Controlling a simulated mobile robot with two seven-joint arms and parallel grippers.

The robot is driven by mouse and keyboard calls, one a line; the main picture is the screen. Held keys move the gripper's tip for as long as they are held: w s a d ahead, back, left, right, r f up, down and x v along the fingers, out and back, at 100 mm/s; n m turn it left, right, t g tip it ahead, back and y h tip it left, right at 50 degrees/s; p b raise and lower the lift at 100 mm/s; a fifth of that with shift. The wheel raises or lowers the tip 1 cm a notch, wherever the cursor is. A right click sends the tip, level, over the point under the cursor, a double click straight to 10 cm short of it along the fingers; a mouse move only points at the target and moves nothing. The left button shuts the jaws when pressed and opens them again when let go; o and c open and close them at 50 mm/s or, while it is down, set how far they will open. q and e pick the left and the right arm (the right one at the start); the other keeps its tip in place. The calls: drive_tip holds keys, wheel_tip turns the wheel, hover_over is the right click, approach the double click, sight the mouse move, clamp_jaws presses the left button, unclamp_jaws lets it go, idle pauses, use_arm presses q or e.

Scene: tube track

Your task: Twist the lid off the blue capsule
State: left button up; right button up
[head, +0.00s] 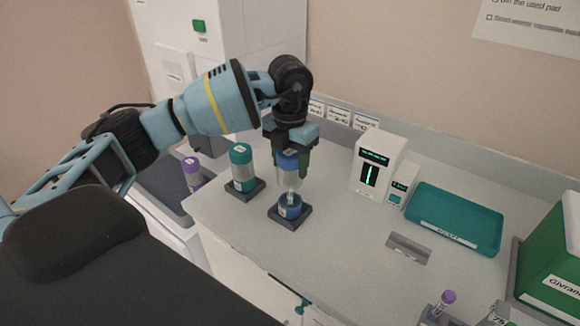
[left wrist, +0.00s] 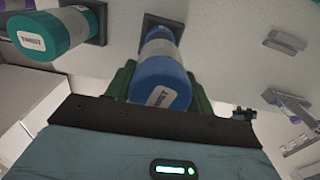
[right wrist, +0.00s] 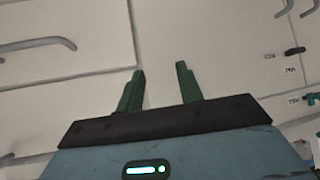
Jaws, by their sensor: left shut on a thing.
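The blue capsule (head: 291,207) stands upright in a dark square holder (head: 291,221) on the counter. It has a blue base, a clear middle and a blue lid (head: 287,161). My left gripper (head: 291,165) points down from above with its fingers on either side of the lid and shut on it. In the left wrist view the blue lid (left wrist: 160,82) with a white label sits between the green fingers. The lid looks in line with the clear body. My right gripper (right wrist: 160,88) shows only in its wrist view, open and empty, facing pale drawer fronts with grey handles.
A teal-lidded capsule (head: 242,168) stands in its own holder just left of the blue one. A white device (head: 378,160), a teal tray (head: 455,218) and a green box (head: 556,255) are to the right. A purple-capped tube (head: 447,297) stands at the front right.

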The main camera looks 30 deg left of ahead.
sight(290, 152)
use_arm(q)
drive_tip(key=shift+r, duration=1.7)
